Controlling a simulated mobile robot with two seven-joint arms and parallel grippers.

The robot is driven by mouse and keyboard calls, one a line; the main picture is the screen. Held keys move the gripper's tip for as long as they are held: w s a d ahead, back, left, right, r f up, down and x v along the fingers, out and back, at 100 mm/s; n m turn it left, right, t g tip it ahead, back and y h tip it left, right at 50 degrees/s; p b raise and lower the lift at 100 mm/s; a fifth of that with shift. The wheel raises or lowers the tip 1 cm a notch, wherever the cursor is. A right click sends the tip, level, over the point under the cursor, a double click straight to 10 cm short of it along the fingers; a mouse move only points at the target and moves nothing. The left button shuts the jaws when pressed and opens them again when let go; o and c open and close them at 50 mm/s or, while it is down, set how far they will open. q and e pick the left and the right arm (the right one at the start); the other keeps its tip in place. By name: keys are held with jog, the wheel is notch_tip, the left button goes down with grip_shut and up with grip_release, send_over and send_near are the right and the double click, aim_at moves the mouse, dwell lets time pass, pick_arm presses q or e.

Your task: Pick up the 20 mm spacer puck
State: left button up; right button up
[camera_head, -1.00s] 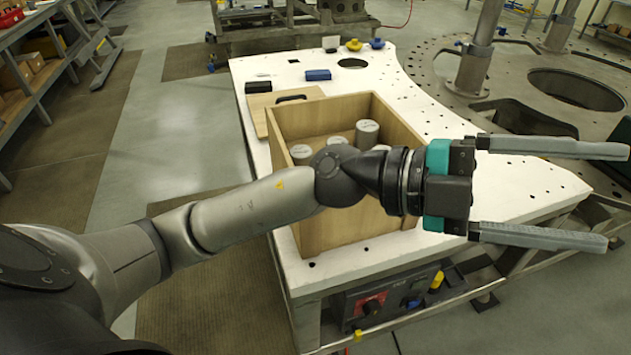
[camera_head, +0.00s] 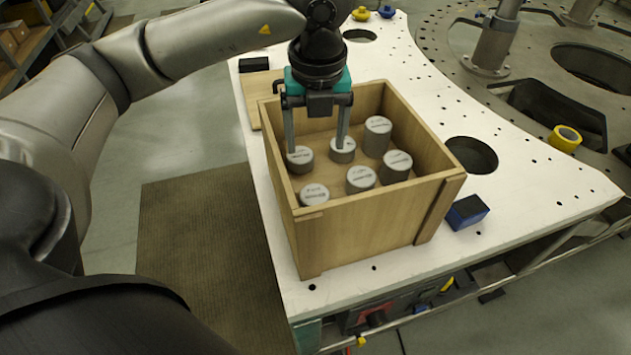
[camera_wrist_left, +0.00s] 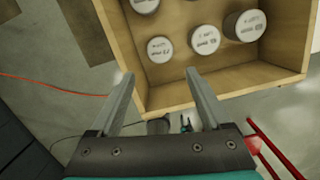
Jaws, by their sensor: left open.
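Several grey cylindrical pucks of differing heights stand upright in an open wooden box (camera_head: 370,229). Their top labels are too small to read, so I cannot tell which is the 20 mm one. My left gripper (camera_head: 316,148) points down over the back left of the box, open and empty. In the head view one fingertip is by the back-left puck (camera_head: 300,160) and the other by the back-middle puck (camera_head: 343,151); contact cannot be told. In the left wrist view the open gripper (camera_wrist_left: 159,76) shows with a puck (camera_wrist_left: 160,49) beyond its fingertips. My right gripper is not in view.
The box walls stand around the pucks. A taller puck (camera_head: 377,137) is at the back right inside. The box sits on a white plate (camera_head: 530,195) with a round hole (camera_head: 471,155). A blue block (camera_head: 467,211) lies close to the box's right side.

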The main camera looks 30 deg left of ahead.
pick_arm(q)
send_near(315, 194)
notch_tip(315, 194, down, 3)
jog(key=shift+r+p, duration=0.15)
jog(key=shift+p, duration=0.45)
jog(key=shift+f, duration=0.55)
jog(key=shift+w+a+f+p, duration=0.1)
jog(key=shift+w+f+p, duration=0.1)
jog(key=shift+f, duration=1)
jog(key=shift+w+a+f+p, duration=0.1)
jog(key=shift+a+f+p, duration=0.05)
jog(key=shift+f, duration=1)
jog(key=shift+r, duration=0.1)
jog(key=c, duration=1.2)
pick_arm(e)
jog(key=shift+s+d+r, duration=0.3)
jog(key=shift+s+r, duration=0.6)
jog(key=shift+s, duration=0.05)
